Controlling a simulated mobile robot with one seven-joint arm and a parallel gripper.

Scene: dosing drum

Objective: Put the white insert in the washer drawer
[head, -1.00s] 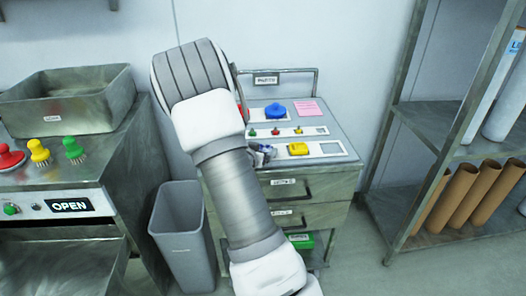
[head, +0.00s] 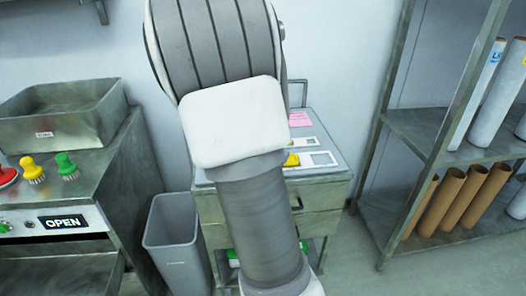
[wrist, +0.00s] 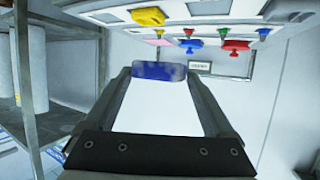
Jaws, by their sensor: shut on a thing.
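My gripper (wrist: 155,85) shows in the wrist view, with its two fingers on either side of a white piece (wrist: 160,108) that has a mottled blue end. This piece appears to be the white insert, held in the grip. In the head view my arm hides the gripper and the piece. The grey cabinet with drawers stands behind my arm; its upper drawer front (head: 325,196) shows at the right of the arm and looks shut. I cannot tell from the labels which drawer is the washer drawer.
The cabinet top carries a yellow knob (head: 292,160), a pink note (head: 300,119) and other coloured knobs, partly hidden. A grey bin (head: 176,245) stands left of the cabinet. A metal shelf with brown tubes (head: 465,200) stands at the right, with clear floor before it.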

